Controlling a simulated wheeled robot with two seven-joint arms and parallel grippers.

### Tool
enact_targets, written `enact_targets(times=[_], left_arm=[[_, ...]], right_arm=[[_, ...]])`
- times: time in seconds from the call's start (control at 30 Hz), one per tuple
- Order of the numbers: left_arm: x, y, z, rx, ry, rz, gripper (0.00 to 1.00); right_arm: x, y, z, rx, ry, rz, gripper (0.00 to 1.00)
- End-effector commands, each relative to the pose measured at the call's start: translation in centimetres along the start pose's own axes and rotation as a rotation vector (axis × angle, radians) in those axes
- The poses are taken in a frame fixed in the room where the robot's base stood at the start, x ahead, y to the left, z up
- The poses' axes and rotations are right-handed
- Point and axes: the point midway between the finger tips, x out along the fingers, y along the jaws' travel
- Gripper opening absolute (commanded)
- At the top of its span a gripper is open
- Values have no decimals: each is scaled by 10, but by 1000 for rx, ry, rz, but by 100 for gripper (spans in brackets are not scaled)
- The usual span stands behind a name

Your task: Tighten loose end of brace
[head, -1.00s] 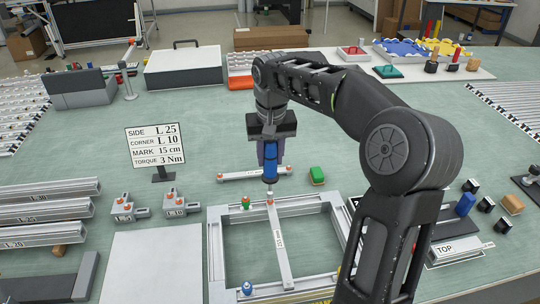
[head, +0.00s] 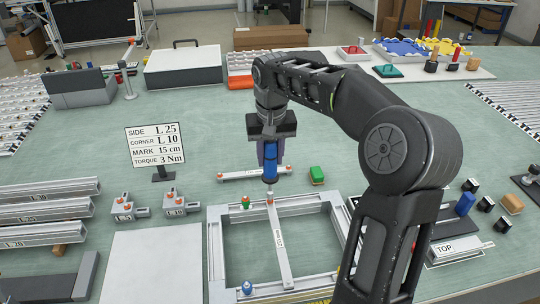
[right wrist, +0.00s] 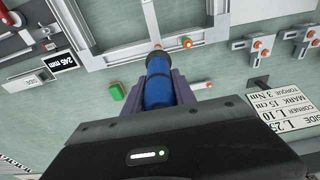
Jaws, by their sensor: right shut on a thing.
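A light metal frame (head: 217,262) lies on the green table, with a narrow labelled brace (head: 281,248) running across its opening. The brace's far end meets the far rail of the frame. My right gripper (head: 270,152) is shut on a blue driver (head: 270,171), held upright with its tip down over the brace's far end. In the right wrist view the blue driver (right wrist: 158,84) sits between the fingers, and its tip points at the frame's rail (right wrist: 186,24). Whether the tip touches a screw there is hidden. My left gripper is not in view.
A sign (head: 156,146) reads SIDE L 25, CORNER L 10, MARK 15 cm, TORQUE 3 Nm. A green block (head: 317,174) and a loose bar (head: 240,175) lie behind the frame. Rails (head: 47,212) are stacked at left. A pale board (head: 150,265) lies left of the frame.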

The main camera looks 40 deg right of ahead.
Motion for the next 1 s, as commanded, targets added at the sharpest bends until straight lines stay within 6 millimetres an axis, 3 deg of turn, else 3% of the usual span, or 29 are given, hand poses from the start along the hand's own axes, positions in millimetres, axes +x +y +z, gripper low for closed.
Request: enact_targets(times=[1.0], left_arm=[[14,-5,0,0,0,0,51]], right_arm=[[20,0,2,0,2,0,0]])
